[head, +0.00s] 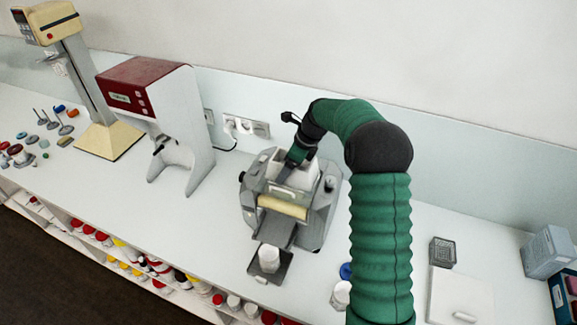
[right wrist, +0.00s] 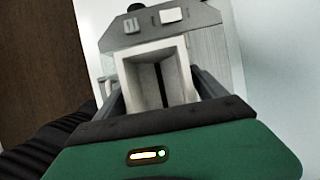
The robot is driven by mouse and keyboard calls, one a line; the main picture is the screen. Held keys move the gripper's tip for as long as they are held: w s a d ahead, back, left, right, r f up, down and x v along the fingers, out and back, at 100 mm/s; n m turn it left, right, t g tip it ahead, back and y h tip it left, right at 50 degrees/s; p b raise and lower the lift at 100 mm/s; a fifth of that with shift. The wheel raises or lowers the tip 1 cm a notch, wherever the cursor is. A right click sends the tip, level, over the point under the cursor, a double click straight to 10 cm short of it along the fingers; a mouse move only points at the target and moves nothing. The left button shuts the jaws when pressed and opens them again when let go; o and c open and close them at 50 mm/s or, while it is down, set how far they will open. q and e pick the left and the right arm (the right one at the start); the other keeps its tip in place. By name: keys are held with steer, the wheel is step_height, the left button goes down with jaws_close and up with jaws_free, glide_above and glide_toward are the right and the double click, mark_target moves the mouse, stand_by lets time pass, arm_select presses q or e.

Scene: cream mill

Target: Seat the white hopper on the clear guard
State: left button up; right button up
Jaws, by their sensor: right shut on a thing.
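The white hopper (head: 312,173) is at the top of the grey mill (head: 326,204), behind the cream roller. In the right wrist view the hopper (right wrist: 148,62) is an open box with a dark slot inside. My right gripper (head: 291,170) reaches it from above and behind; in the wrist view its fingers (right wrist: 162,92) are shut on the hopper, one on each side. The clear guard (head: 285,190) seems to be the see-through part just above the roller. I cannot tell whether the hopper touches it. My left gripper is out of view.
A white cup (head: 269,258) stands on the mill's front tray. A wall socket (head: 246,126) is behind. A white board (head: 460,296) and a dark grid tray (head: 442,251) lie right.

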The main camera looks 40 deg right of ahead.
steer(key=shift+s+a+f, duration=0.15)
steer(key=shift+f, duration=0.1)
